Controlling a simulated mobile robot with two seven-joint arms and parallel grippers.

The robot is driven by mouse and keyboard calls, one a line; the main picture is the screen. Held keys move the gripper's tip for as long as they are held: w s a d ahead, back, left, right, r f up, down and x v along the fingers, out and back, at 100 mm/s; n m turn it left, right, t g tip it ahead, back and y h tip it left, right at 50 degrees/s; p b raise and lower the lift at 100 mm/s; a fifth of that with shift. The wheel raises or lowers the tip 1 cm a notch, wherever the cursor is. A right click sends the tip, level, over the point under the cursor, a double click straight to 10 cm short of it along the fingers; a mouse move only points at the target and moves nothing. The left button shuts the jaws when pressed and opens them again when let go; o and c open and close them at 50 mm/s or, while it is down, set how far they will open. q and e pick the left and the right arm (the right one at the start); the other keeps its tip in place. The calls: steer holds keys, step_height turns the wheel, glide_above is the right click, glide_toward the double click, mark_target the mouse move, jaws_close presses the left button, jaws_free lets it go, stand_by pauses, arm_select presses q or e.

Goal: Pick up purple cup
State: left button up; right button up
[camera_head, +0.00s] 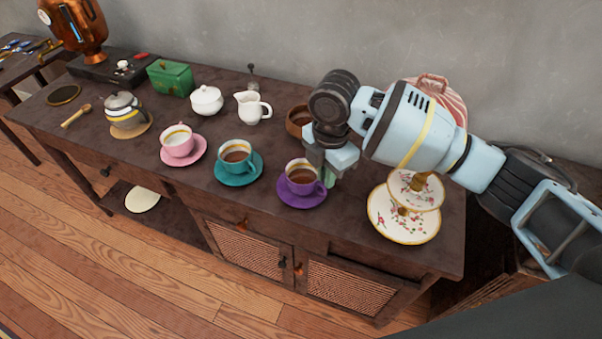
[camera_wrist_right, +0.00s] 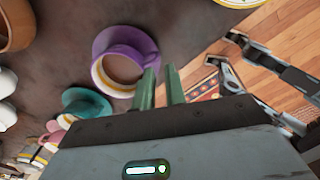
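The purple cup (camera_head: 301,175) holds brown liquid and stands upright on a purple saucer (camera_head: 287,198) near the cabinet's front edge. It also shows in the right wrist view (camera_wrist_right: 104,87), with its saucer (camera_wrist_right: 106,36) partly hidden behind it. My right gripper (camera_head: 328,178) points down just right of the cup, on its handle side. In the wrist view its two green fingers (camera_wrist_right: 160,75) are apart with an empty gap, and the left fingertip is close to the cup's handle. I cannot tell whether they touch.
A teal cup (camera_head: 236,154) and a pink cup (camera_head: 178,143) stand to the left. A brown cup (camera_head: 299,120) is behind, partly hidden by my arm. A two-tier floral stand (camera_head: 404,232) is close on the right. A white creamer (camera_head: 250,107) stands farther back.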

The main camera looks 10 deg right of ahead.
mark_target(325, 194)
steer(key=shift+w+d+r, duration=0.15)
steer(key=shift+r, duration=0.1)
steer(key=shift+f, duration=0.4)
steer(key=shift+f+b, duration=0.35)
steer(key=shift+f, duration=3.15)
jaws_close()
steer(key=shift+r, duration=0.15)
